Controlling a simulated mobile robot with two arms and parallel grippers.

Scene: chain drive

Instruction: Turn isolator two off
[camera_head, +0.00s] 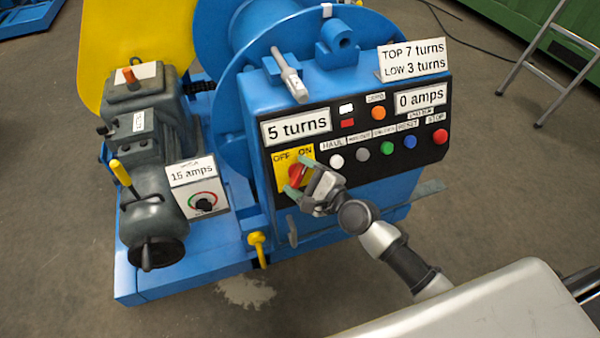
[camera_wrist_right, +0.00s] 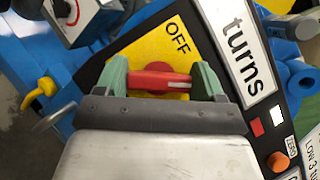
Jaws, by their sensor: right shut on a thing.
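A red rotary switch handle (camera_head: 297,174) sits on a yellow plate (camera_head: 281,174) marked OFF and ON, at the left of the black control panel. My right gripper (camera_head: 298,176) is at it, with its green fingers on either side. In the right wrist view the fingers (camera_wrist_right: 162,78) are shut on the two ends of the red handle (camera_wrist_right: 160,82). The handle lies across the picture, with a white line toward its right end. OFF shows above it on the yellow plate (camera_wrist_right: 165,48); ON is hidden there. No isolator number is readable. My left gripper is not in view.
Signs read 5 turns (camera_head: 296,127) and 0 amps (camera_head: 420,99). Several buttons line the panel, including a red one (camera_head: 440,137). A grey motor with a yellow lever (camera_head: 121,173) and a white box with a dial (camera_head: 203,204) stand left. A ladder (camera_head: 560,75) stands behind.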

